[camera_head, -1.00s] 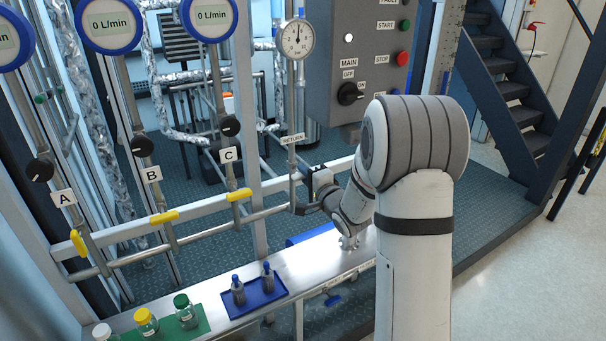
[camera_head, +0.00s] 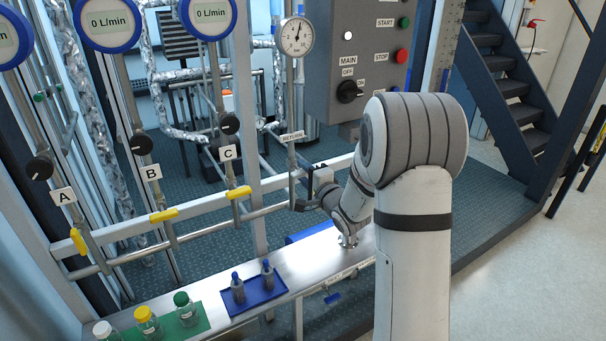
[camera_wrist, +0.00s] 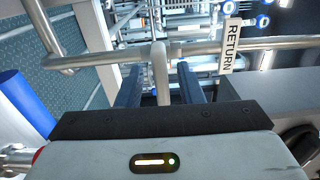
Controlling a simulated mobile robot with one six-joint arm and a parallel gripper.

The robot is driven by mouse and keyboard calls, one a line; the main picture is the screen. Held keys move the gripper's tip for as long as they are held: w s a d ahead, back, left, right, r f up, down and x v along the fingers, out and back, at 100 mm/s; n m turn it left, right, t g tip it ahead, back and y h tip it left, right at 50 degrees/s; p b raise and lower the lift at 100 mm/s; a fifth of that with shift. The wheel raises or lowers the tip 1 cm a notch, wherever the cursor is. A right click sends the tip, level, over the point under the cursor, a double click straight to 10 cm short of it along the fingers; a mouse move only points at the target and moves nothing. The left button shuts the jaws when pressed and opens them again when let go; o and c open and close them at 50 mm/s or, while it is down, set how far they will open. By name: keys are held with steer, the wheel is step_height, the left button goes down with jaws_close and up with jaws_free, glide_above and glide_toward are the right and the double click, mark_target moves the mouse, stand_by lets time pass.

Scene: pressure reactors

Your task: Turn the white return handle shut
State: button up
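The return pipe with its RETURN label (camera_head: 292,137) stands right of the C line in the head view. The label (camera_wrist: 230,45) also shows in the wrist view. A pale, rounded bar, apparently the white return handle (camera_wrist: 160,68), points toward my wrist camera. My gripper (camera_wrist: 160,82) is open, with one dark blue finger on each side of this bar. Gaps show between the bar and both fingers. In the head view my gripper (camera_head: 306,190) is at the lower end of the return pipe and hides most of the handle.
Yellow handles (camera_head: 164,216) sit on lines A, B and C to the left. Below, a metal ledge (camera_head: 313,262) carries a blue tray (camera_head: 262,296) and capped bottles (camera_head: 147,320). A grey control box (camera_head: 355,50) stands above my arm, beside a pressure gauge (camera_head: 295,36).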

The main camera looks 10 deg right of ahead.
steer(key=v, duration=0.8)
steer(key=shift+b, duration=0.45)
steer(key=shift+w+r, duration=0.1)
